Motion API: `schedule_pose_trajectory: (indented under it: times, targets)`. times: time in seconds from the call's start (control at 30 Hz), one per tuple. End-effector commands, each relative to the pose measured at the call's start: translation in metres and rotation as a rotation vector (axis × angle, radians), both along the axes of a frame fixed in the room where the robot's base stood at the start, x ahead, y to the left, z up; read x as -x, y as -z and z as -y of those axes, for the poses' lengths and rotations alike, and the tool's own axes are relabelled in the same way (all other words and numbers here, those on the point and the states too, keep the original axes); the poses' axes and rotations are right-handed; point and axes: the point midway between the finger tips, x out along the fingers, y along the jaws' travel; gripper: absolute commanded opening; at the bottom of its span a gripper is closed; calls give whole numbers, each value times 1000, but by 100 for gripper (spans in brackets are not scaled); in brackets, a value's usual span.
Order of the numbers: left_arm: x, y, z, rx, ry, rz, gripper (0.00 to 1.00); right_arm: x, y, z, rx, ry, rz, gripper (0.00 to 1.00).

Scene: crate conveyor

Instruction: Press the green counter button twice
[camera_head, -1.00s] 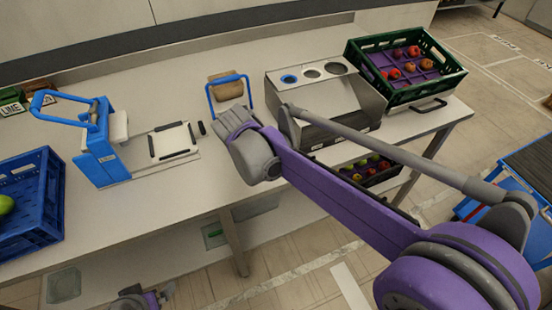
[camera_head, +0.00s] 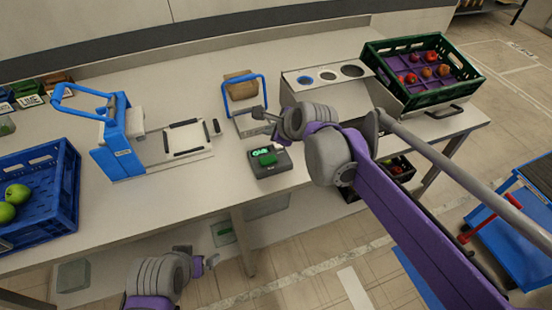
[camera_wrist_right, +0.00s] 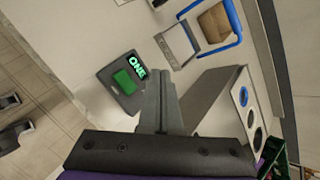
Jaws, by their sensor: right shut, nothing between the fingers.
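The counter (camera_head: 271,170) is a small dark box near the front edge of the table, with a green button (camera_head: 267,159) and a lit green display on top. In the right wrist view the green button (camera_wrist_right: 125,82) is unobstructed and the display (camera_wrist_right: 136,66) appears to read "ONE". My right gripper (camera_head: 263,114) is shut and empty, above and behind the counter in the head view, apart from the button. Its closed fingers (camera_wrist_right: 160,105) show beside the counter in the wrist view. My left gripper (camera_head: 206,264) is low in front of the table; its opening is unclear.
A blue-handled device (camera_head: 122,150) stands left, beside a blue crate (camera_head: 65,195) with green apples. A blue-framed stand (camera_head: 245,103) with a brown roll is behind the counter. A panel with round holes (camera_head: 325,76) and a green crate (camera_head: 432,96) are right.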

Motion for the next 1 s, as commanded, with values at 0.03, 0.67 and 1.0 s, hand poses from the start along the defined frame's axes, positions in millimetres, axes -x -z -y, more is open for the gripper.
schedule_pose_trajectory:
  times: [0.03, 0.67, 1.0]
  targets:
    - [0, 0, 0, 0, 0, 0, 100, 0, 0, 0, -2, 1, 0, 0]
    - [6, 22, 0, 0, 0, -11, 100, 1, 28, 0, 2, -1, -2, 0]
    - [13, 58, 0, 0, 0, -26, 100, 0, 76, 0, 2, -1, -1, 0]
